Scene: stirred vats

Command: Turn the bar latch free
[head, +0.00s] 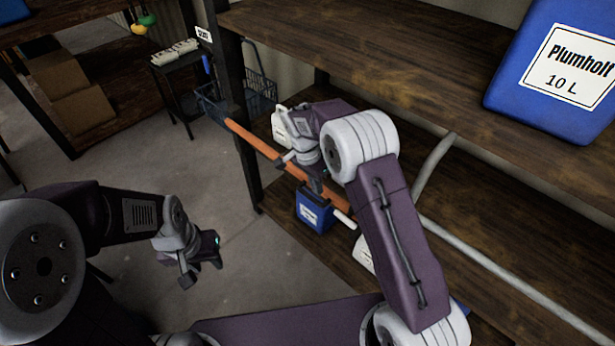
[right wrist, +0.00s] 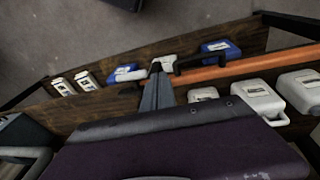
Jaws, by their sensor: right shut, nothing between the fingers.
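The orange bar (head: 262,148) runs along the front of the lower shelf and has a pale end piece (head: 345,220). It also crosses the right wrist view (right wrist: 255,69). My right gripper (head: 316,186) is shut and empty at the bar, toward its pale end. Its grey fingers (right wrist: 157,78) overlap the bar in the right wrist view; I cannot tell whether they touch it. A black handle-like piece (right wrist: 203,61) shows beside the fingers; its link to the bar is unclear. My left gripper (head: 207,262) hangs over the floor, away from the bar; its finger gap is unclear.
A labelled blue container (head: 313,208) stands on the lower shelf (head: 425,285) below the bar. White jugs (right wrist: 258,102) line the shelf. A large blue Plumholt container (head: 555,75) stands on the upper shelf (head: 400,55). A blue basket (head: 255,90) is behind the post.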

